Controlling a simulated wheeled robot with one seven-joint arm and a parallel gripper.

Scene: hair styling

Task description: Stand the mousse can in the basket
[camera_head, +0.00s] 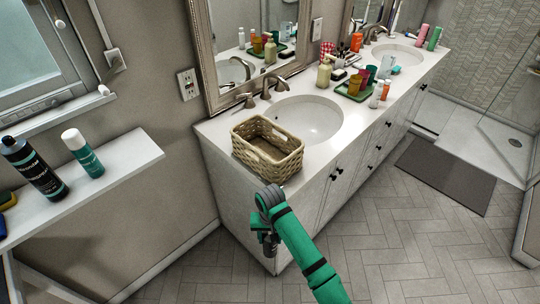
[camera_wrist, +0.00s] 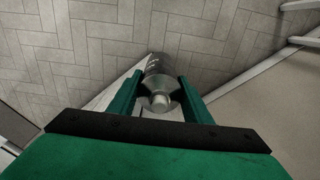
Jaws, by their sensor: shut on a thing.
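The wicker basket (camera_head: 268,150) stands on the near left corner of the vanity counter and looks empty. My gripper (camera_head: 266,232) is in front of the cabinet, below the level of the basket. In the wrist view, my gripper (camera_wrist: 158,95) is shut on a grey can with a pale round end, which I take to be the mousse can (camera_wrist: 158,66). The can lies between the two green fingers, its far part beyond the fingertips. In the head view the can shows only as a small dark shape under the gripper, and its label cannot be read.
The sink (camera_head: 308,118) lies right behind the basket. A green tray (camera_head: 352,94) with cups and several bottles stand farther along the counter. A wall shelf (camera_head: 112,165) at left holds a black bottle (camera_head: 32,168) and a teal white-capped bottle (camera_head: 83,153).

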